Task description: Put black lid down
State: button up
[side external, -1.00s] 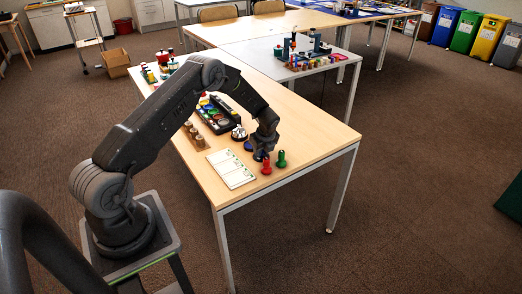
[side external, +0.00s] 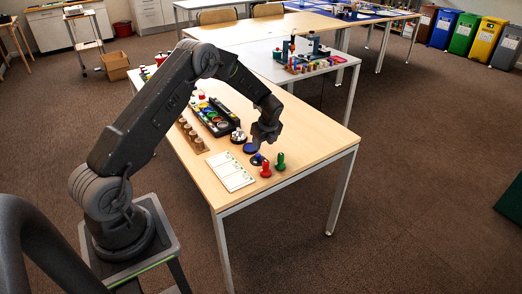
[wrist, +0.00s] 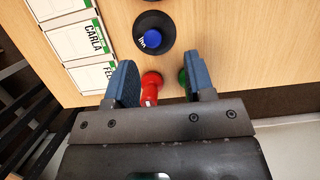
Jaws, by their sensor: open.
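The black lid, a round black disc with a blue knob, lies flat on the wooden table (side external: 312,140). In the side view the lid (side external: 258,160) is just left of the red peg-shaped piece (side external: 265,170). In the wrist view the lid (wrist: 140,29) is ahead of my open fingertips, apart from them. My gripper (side external: 264,142) is above the table, over the lid's area, and empty. Its two blue-padded fingers show apart in the wrist view (wrist: 158,63).
A green peg-shaped piece (side external: 280,162) stands beside the red one, both close to the lid. A white name card (side external: 230,172) lies to the left. A black tray (side external: 211,118) of coloured parts and wooden cylinders (side external: 188,131) stand farther back. The table's right part is clear.

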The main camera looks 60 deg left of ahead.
jog(key=s+d+r+n+t, duration=0.1)
jog(key=s+d+r+n, duration=0.2)
jog(key=d+r, duration=0.35)
jog(key=s+d+r+n+t+h, duration=0.1)
jog(key=s+d+r+n, duration=0.15)
jog(key=r, duration=0.75)
jog(key=s+d+r+n+t, duration=0.1)
jog(key=s+d+r+n, duration=0.3)
jog(key=r, duration=0.4)
jog(key=s+d+r+n+t+h, duration=0.1)
jog(key=s+d+n, duration=0.3)
jog(key=s, duration=0.6)
jog(key=s+d+r+n+t+h, duration=0.1)
jog(key=s+d+r+n, duration=0.2)
jog(key=s+d, duration=0.5)
jog(key=shift+s+d+r+n+t, duration=0.15)
jog(key=shift+s+r+n+t, duration=0.2)
jog(key=shift+s+n, duration=0.55)
